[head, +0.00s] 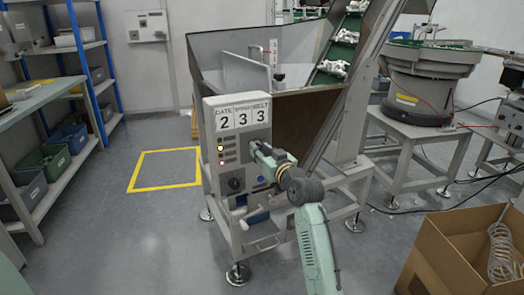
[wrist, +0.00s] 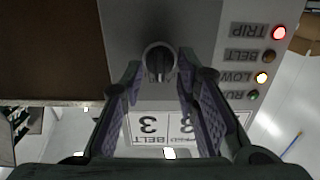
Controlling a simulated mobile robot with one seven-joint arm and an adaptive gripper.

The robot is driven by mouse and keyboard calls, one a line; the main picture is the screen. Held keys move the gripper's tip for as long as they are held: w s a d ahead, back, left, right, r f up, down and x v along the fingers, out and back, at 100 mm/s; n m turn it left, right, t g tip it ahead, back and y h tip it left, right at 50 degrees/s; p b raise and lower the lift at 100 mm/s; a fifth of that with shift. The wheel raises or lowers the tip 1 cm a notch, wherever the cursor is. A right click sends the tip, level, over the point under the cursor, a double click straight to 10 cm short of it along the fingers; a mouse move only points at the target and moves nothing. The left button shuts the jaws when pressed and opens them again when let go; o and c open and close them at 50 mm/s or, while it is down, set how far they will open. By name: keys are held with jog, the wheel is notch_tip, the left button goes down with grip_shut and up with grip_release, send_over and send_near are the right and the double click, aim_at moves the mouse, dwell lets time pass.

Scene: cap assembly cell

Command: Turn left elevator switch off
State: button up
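The grey control panel (head: 229,170) stands on the front of the hopper elevator. In the wrist view, which shows the panel upside down, a round dark switch knob (wrist: 160,60) sits on the panel face, its grip bar roughly upright. My gripper (wrist: 158,74) is open, with its two purple-padded fingers on either side of the knob; contact cannot be told. In the head view my gripper (head: 257,151) is at the panel's upper right and hides that knob. Another dark knob (head: 235,184) shows lower left on the panel. No legible label marks the left elevator switch.
Indicator lamps line the panel; the TRIP lamp (wrist: 279,32) glows red and the LOW lamp (wrist: 262,78) is lit. A number sign (head: 241,116) tops the panel. A cardboard box (head: 440,250) stands at right; shelving (head: 75,150) is at left.

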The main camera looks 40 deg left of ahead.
jog(key=shift+c, duration=0.5)
grip_shut()
jog(key=shift+f+b, duration=0.1)
jog(key=shift+b, duration=0.25)
jog(key=shift+f+n+b, duration=0.1)
jog(key=shift+n+b, duration=0.2)
jog(key=shift+b, duration=0.05)
jog(key=shift+s+n+b, duration=0.15)
jog(key=shift+n+b, duration=3.95)
